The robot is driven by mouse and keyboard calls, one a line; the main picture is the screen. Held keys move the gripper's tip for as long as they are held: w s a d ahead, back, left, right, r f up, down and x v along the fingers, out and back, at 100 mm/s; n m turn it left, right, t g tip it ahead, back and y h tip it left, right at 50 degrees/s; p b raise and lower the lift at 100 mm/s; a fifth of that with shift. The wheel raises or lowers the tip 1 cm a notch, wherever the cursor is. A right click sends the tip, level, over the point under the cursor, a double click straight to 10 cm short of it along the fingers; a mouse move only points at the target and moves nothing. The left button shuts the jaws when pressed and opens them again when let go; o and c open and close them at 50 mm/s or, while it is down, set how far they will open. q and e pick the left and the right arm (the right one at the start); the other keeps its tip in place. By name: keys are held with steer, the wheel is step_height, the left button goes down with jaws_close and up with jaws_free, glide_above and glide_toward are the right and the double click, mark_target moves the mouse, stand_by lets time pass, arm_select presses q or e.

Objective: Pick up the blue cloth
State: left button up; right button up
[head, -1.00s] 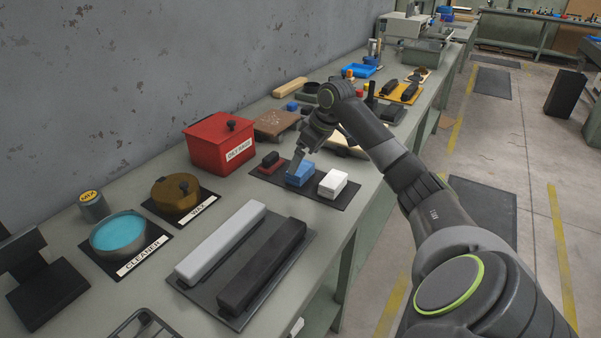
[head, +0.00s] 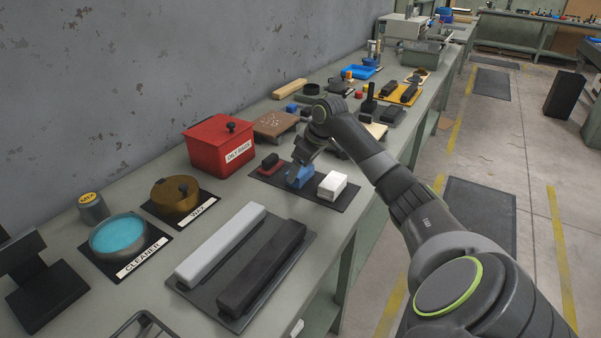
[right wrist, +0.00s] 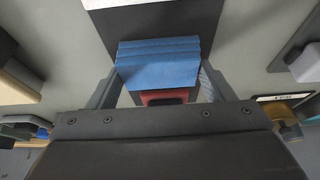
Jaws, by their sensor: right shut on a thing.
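The blue cloth (head: 300,176) is a folded block in the middle of a dark mat (head: 345,199) on the bench, between a dark red block (head: 270,164) and a white folded cloth (head: 332,186). My right gripper (head: 296,172) reaches down over the blue cloth in the head view. In the right wrist view the blue cloth (right wrist: 158,64) sits between the two fingers (right wrist: 157,88), and the gripper is shut on it. Whether the cloth is clear of the mat cannot be told. My left gripper is not in view.
A red oily rags box (head: 220,148) stands behind and left of the mat. A brass wax tin (head: 175,198), a cleaner dish (head: 118,235) and a tray with grey and black bars (head: 240,313) are nearer. Wooden blocks and other items crowd the bench beyond.

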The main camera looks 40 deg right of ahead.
mark_target(302, 170)
step_height(302, 170, up, 10)
stand_by(0.5)
steer(key=shift+o, duration=1.3)
steer(key=shift+c, duration=0.7)
